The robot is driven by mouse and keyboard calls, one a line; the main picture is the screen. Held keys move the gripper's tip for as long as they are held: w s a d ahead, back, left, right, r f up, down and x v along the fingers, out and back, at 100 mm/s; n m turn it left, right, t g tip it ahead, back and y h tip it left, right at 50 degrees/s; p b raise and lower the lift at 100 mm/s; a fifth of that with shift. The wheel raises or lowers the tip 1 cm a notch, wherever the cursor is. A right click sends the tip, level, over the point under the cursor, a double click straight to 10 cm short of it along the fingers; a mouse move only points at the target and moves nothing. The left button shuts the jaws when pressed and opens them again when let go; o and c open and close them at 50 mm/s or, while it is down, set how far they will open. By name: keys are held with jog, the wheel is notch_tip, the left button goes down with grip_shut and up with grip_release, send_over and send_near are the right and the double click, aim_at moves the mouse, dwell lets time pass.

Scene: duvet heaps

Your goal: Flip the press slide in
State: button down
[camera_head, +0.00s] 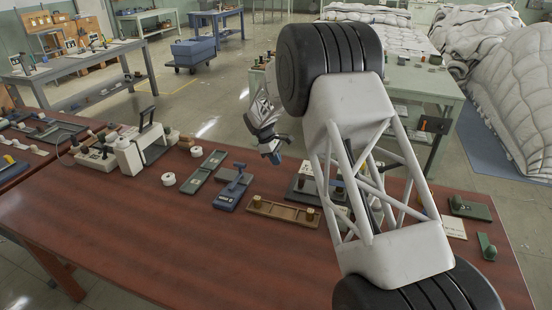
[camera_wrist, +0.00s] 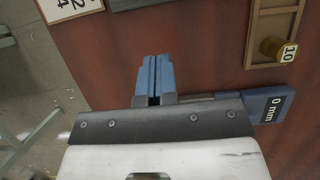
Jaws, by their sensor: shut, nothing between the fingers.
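A blue device (camera_head: 232,190) with a flat base and a raised dark blue arm stands on the red-brown table in the head view; I take it for the press slide, though its setting is too small to read. In the wrist view a blue plate marked "0 mm" (camera_wrist: 268,104) shows to the right of my fingers, apart from them, its left part hidden behind my gripper. My gripper (camera_head: 275,157) is above the table's far side, right of the blue device in the head view. Its blue fingers (camera_wrist: 153,62) are together and empty.
A wooden tray (camera_head: 283,211) with brass weights lies right of the blue device; a weight marked 10 (camera_wrist: 279,48) shows up close. The table's front left is clear.

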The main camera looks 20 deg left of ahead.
aim_at(295, 183)
jog(key=x, duration=0.7)
jog(key=shift+d+f, duration=0.15)
jog(key=shift+f, duration=0.2)
jog(key=shift+d+r, duration=0.15)
jog(key=shift+d, duration=1.8)
jog(key=d, duration=1)
jog(key=shift+d, duration=0.3)
jog(key=shift+a, duration=0.1)
